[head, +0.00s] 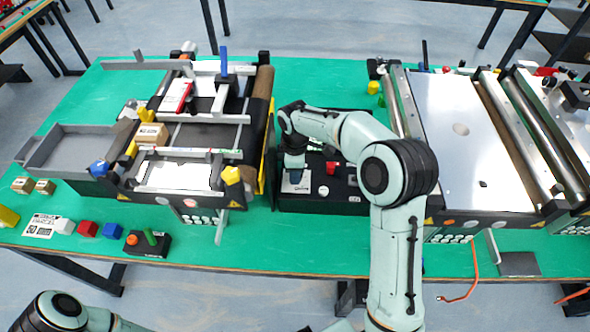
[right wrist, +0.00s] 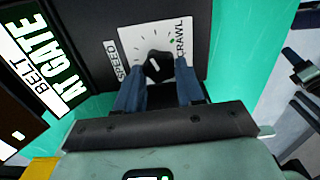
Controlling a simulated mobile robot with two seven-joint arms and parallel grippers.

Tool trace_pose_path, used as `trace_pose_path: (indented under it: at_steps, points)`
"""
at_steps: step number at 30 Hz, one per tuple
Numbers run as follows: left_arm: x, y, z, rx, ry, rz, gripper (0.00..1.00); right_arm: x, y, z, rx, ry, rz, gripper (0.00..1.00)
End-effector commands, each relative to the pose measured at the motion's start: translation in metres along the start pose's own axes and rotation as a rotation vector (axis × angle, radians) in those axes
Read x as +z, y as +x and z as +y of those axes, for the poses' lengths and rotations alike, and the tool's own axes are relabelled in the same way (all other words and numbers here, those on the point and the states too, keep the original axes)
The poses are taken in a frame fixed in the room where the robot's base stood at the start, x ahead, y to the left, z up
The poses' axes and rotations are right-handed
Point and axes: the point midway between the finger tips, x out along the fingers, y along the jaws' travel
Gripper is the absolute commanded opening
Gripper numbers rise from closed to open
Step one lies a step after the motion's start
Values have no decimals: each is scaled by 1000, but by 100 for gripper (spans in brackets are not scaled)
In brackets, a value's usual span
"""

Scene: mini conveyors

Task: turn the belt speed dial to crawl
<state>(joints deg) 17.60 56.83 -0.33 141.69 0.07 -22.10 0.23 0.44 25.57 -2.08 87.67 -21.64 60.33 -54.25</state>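The belt speed dial (right wrist: 158,66) is a black knob with a white mark on a white plate (right wrist: 134,36) lettered SPEED and CRAWL. In the right wrist view the CRAWL lettering is at the right of the knob. My right gripper (right wrist: 158,88) has its two blue fingers apart, one on each side of the knob; I cannot tell if they touch it. In the head view my right gripper (head: 294,162) points down over the left part of the black control box (head: 320,207) and hides the knob. My left gripper is not in view; only part of my left arm shows.
A red button (head: 331,167) stands on the box right of my gripper. A small conveyor (head: 190,175) stands to the left, and a larger one (head: 470,150) to the right. A BELT AT GATE display (right wrist: 42,72) is beside the dial. Green table is bare in front of the box.

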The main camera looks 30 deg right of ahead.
Motion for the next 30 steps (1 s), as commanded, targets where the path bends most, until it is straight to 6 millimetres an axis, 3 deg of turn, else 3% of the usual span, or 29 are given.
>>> trace_pose_path:
  at_steps: [14, 30]
  points:
    - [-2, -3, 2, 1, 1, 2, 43, 0, -1, 1, 0, 132, 0, 8]
    - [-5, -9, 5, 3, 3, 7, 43, 0, -2, 3, 1, 622, 1, 8]
